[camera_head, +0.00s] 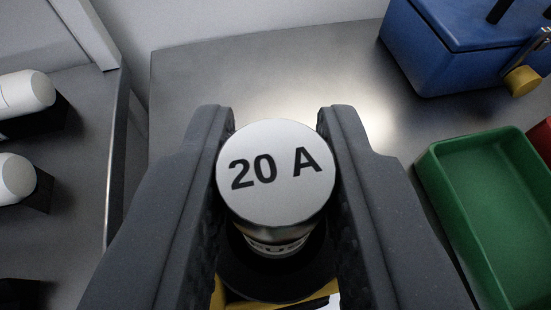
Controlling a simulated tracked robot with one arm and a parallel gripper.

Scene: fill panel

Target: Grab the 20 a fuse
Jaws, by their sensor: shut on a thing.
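The 20 A fuse (277,190) is a cylinder with a pale round end cap marked "20 A", facing the camera. It sits between the two dark grey fingers of my gripper (276,140), which are shut on it from the left and right. Part of its printed side shows below the cap. A dark round shape and some yellow show beneath the fuse; what they are is partly hidden by the fuse and fingers.
A grey metal table lies below. A red thing (542,138) shows at the right edge. White cylinders (22,92) in dark holders are at the left.

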